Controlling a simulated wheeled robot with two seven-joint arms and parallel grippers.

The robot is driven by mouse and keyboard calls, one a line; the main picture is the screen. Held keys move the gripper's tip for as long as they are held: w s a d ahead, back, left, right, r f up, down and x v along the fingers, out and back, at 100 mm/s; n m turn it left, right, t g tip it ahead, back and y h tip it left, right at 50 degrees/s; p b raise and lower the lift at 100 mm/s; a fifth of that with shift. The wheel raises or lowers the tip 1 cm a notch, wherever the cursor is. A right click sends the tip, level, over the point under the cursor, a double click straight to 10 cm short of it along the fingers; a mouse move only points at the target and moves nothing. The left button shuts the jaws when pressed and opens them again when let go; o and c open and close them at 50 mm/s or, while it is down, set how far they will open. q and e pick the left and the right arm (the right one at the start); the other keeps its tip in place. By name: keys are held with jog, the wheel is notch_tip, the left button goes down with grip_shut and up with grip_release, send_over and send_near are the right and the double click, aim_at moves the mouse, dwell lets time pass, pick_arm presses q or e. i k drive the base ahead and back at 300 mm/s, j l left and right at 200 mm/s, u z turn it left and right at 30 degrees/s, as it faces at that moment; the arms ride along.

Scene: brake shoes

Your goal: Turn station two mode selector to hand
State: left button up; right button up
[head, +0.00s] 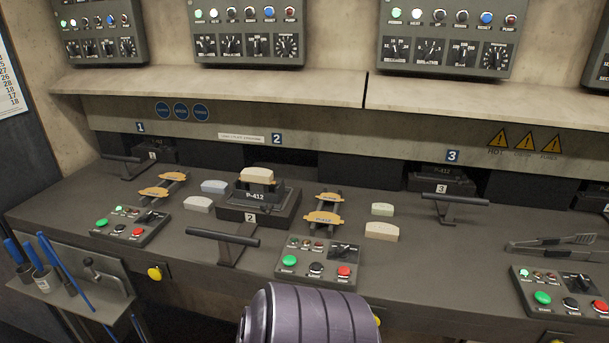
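The station two control box (318,264) sits on the bench front, right of the black press marked 2 (257,203). Its black selector knob (343,252) is at the box's upper right; its pointer direction and labels are too small to read. Below are a green button (289,261), a black button (316,268) and a red button (344,271), with small lamps above. A wall panel (249,37) above station two also has several rotary knobs and lit lamps. Neither gripper is in view. A purple-grey rounded part of mine fills the bottom middle, just below the box.
A black lever handle (222,237) stands left of the box. Pale brake shoes (381,231) and a rack (326,212) lie behind it. Tongs (555,244) and another control box (566,291) are at right. Tools (60,265) hang at left.

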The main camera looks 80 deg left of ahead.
aim_at(343, 252)
jog(key=u, duration=2.6)
jog(key=i+l, duration=0.1)
